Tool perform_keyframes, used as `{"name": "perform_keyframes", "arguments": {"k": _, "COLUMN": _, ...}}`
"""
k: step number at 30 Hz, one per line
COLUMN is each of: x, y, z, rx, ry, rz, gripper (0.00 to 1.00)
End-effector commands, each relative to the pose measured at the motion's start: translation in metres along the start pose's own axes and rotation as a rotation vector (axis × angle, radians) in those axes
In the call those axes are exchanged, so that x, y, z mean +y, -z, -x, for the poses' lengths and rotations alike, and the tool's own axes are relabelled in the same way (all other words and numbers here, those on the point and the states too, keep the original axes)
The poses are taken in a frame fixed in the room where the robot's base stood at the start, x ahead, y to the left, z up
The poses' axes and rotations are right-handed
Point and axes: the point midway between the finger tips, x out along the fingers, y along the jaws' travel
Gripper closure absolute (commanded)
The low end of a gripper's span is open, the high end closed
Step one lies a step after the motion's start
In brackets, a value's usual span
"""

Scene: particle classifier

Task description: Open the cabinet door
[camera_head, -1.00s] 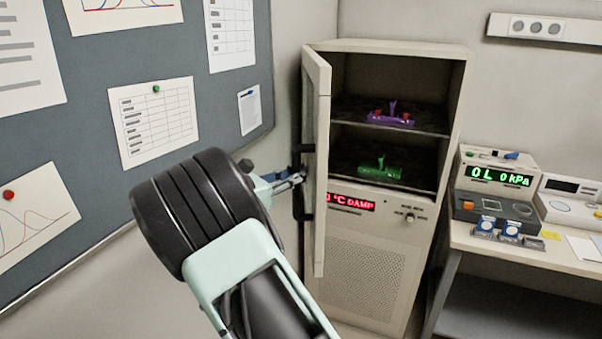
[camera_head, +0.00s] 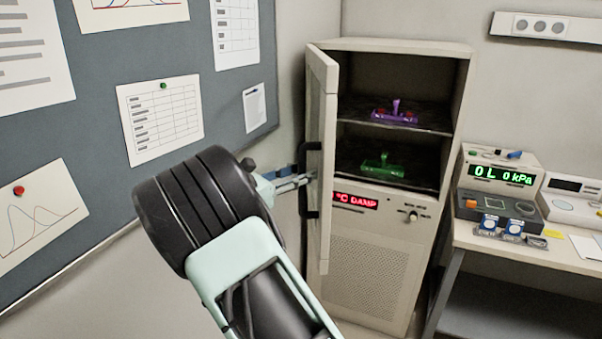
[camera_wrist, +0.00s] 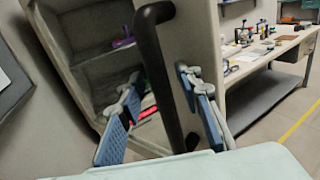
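The cabinet (camera_head: 385,240) stands against the back wall, its beige door (camera_head: 323,100) swung open to the left. The upper interior and its shelves are exposed. A black bar handle (camera_head: 312,180) is on the door's outer face; it also shows in the wrist view (camera_wrist: 160,75). My gripper (camera_head: 300,180) is beside the handle. In the wrist view my gripper (camera_wrist: 165,125) has its blue-padded fingers spread wide, with the handle passing between them in the picture. I see gaps on both sides and no clear contact. The fingertips are partly hidden in the head view.
Inside are a purple item (camera_head: 395,116) and a green item (camera_head: 383,166) on shelves. A bench (camera_head: 520,248) with instruments stands close to the right. A notice board (camera_head: 100,160) covers the left wall, near my arm.

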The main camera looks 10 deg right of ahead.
Motion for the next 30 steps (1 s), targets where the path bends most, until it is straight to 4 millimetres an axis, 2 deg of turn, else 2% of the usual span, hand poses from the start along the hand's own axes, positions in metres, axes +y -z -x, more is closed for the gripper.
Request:
{"name": "perform_keyframes", "arguments": {"k": 5, "x": 0.001, "y": -0.002, "z": 0.002, "rx": -0.001, "ry": -0.001, "rz": -0.003, "gripper": 0.68}}
{"name": "perform_keyframes", "arguments": {"k": 8, "x": 0.001, "y": -0.002, "z": 0.012, "rx": 0.0, "ry": -0.004, "rz": -0.003, "gripper": 0.68}}
{"name": "perform_keyframes", "arguments": {"k": 21, "x": 0.001, "y": 0.0, "z": 0.098, "rx": 0.0, "ry": -0.003, "rz": -0.001, "gripper": 0.68}}
{"name": "perform_keyframes", "arguments": {"k": 25, "x": 0.0, "y": 0.0, "z": 0.113, "rx": 0.0, "ry": -0.001, "rz": -0.001, "gripper": 0.68}}
{"name": "perform_keyframes", "arguments": {"k": 30, "x": 0.0, "y": 0.0, "z": 0.12, "rx": 0.001, "ry": 0.0, "rz": 0.0, "gripper": 0.68}}
